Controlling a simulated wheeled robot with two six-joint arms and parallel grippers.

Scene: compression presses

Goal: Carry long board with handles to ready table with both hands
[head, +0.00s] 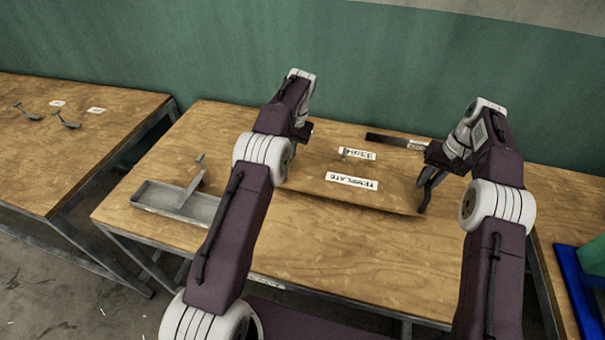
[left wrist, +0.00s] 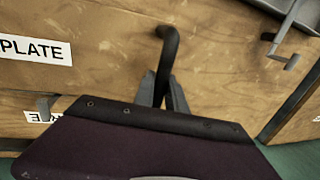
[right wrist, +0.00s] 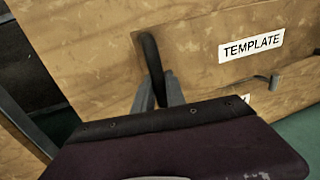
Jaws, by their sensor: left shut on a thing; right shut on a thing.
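The long wooden board (head: 312,192) with a TEMPLATE label is over the middle wooden table (head: 330,250) in the head view; I cannot tell whether it touches the tabletop. My left gripper (left wrist: 163,92) is shut on a dark curved handle (left wrist: 168,48) at one end of the board; in the head view my left arm hides this grip. My right gripper (right wrist: 160,92) is shut on the dark handle (right wrist: 151,52) at the other end; it also shows at the board's right end in the head view (head: 428,188). No label tells which table is the ready table.
A grey tray (head: 150,208) with a grey tool stands on the middle table's left. A dark bar (head: 385,139) lies behind the board. Another table (head: 60,150) on the left holds small grey tools and labels. A blue object (head: 575,285) is far right. The table's front is clear.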

